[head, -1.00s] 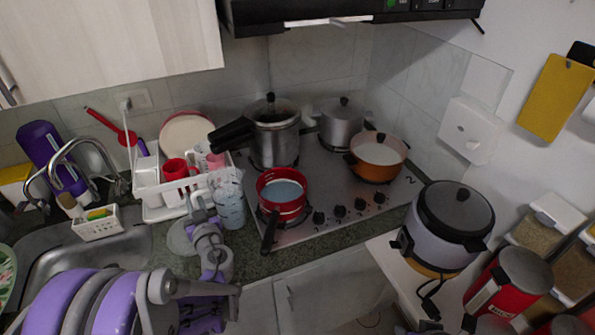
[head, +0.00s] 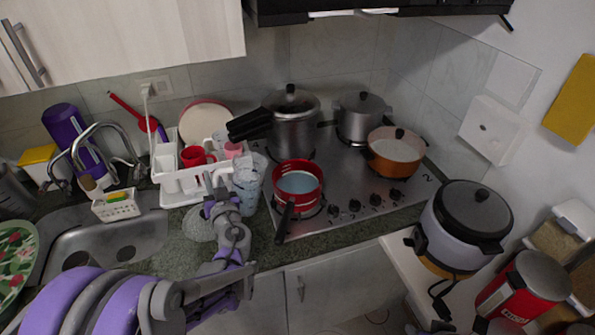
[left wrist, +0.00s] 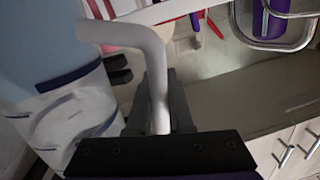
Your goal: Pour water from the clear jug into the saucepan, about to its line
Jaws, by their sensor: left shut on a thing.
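The clear jug (head: 250,187) stands roughly upright at the left edge of the stove, beside the dish rack. My left gripper (head: 222,190) is on its left side, shut on the jug's handle. In the left wrist view the pale handle (left wrist: 155,75) runs down between the fingers (left wrist: 160,115), and the jug body (left wrist: 70,100) fills the left side. The red saucepan (head: 298,185) sits on the front left burner, just right of the jug, its dark handle pointing to the front. A pale blue surface shows inside it; its line cannot be made out. My right gripper is not in view.
A white dish rack (head: 170,185) with cups stands behind and left of the jug. A pressure cooker (head: 292,125), a grey pot (head: 360,118) and an orange pan (head: 395,152) occupy the other burners. The sink (head: 120,240) is at left.

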